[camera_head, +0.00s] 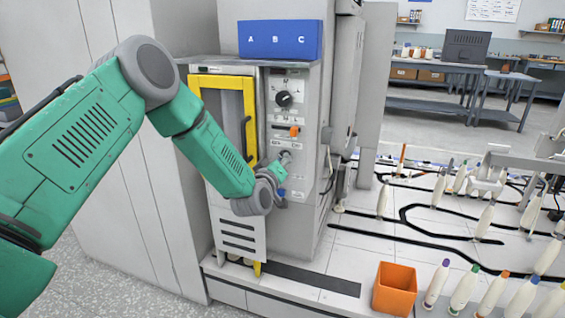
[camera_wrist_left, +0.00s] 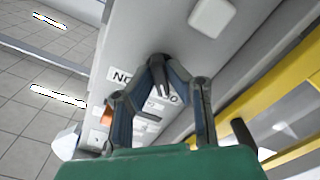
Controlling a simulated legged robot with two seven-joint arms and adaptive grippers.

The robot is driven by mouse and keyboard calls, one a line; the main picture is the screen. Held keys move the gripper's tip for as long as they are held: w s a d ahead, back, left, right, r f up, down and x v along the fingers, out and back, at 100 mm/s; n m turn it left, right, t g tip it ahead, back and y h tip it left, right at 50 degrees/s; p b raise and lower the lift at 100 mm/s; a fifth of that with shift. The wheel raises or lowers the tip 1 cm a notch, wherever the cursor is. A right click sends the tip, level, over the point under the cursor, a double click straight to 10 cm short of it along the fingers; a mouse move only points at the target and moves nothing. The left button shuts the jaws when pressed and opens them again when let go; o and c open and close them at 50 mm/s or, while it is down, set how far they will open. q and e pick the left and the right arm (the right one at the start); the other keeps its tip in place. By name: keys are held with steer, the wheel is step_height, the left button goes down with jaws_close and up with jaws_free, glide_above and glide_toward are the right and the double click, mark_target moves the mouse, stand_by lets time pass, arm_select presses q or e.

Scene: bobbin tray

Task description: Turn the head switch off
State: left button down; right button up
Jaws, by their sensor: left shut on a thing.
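The machine's grey control panel (camera_head: 293,115) stands right of the yellow-framed door (camera_head: 248,120). A black round knob (camera_head: 284,99) is high on it, with an orange lever (camera_head: 294,131) below. My left gripper (camera_head: 284,158) is at the panel below the orange lever. In the left wrist view the fingertips of my left gripper (camera_wrist_left: 160,85) come together at the panel face, beside a white printed label (camera_wrist_left: 121,76). They are shut on a small switch, which the fingers mostly hide; its position cannot be read. My right gripper is not in view.
A blue box marked A B C (camera_head: 280,40) sits on top of the machine. An orange bin (camera_head: 395,289) and several white bobbins with coloured tips (camera_head: 465,290) stand at the lower right. The yellow door frame (camera_wrist_left: 290,95) is close beside my left gripper.

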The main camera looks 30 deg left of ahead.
arm_select(q)
steer(key=shift+s+d+f, duration=0.1)
steer(key=shift+s+f, duration=0.05)
steer(key=shift+f, duration=0.35)
steer(key=c, duration=1.6)
jaws_free()
steer(key=shift+w+r, duration=0.1)
steer(key=shift+w, duration=0.1)
steer(key=shift+r, duration=0.1)
steer(key=v, duration=1.2)
steer(key=shift+a, duration=0.2)
